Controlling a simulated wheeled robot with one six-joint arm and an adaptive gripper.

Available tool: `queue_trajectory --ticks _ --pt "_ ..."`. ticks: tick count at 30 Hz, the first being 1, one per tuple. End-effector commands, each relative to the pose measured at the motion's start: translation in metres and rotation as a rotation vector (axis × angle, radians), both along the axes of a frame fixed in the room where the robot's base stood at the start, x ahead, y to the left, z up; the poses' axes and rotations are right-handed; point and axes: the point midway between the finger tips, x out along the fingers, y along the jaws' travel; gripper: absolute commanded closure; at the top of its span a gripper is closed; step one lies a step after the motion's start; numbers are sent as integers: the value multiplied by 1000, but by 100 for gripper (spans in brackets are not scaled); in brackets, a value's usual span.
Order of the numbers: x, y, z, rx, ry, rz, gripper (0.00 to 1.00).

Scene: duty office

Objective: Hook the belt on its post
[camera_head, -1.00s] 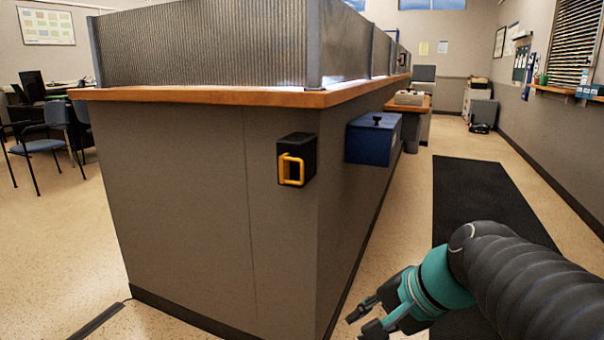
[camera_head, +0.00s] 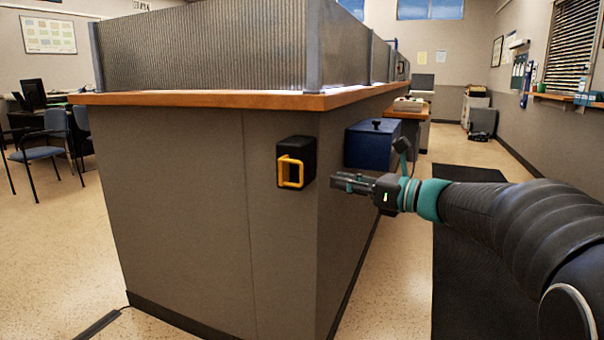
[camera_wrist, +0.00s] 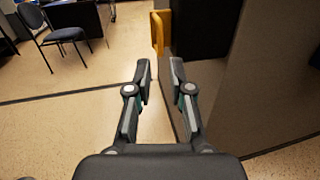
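A black belt housing (camera_head: 308,157) is fixed to the end of the grey counter near its corner. The orange loop-shaped belt end (camera_head: 290,172) sits on its front. In the wrist view the orange loop (camera_wrist: 157,32) and dark housing (camera_wrist: 198,30) show at the top, beyond the fingertips. My gripper (camera_head: 334,182) is level with the lower part of the housing, to its right in the head view. In the wrist view my gripper (camera_wrist: 160,70) is open, its two fingers apart with nothing between them. No post can be made out.
The grey counter (camera_head: 215,220) with a wooden top stands close to my gripper. A blue box (camera_head: 366,147) is on its right side. A dark mat (camera_head: 465,270) lies on the floor at right. Chairs (camera_head: 45,158) stand at left. The floor before them is clear.

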Motion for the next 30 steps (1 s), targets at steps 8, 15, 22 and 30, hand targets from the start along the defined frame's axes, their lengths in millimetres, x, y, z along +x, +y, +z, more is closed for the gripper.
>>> queue_trajectory --ticks 8,15,22,30 --pt "27 46 -1 -1 2 4 79" --pt "47 79 0 -3 -1 3 79" --pt "56 93 0 -3 -1 1 79" --pt "56 94 0 -3 -1 1 79"
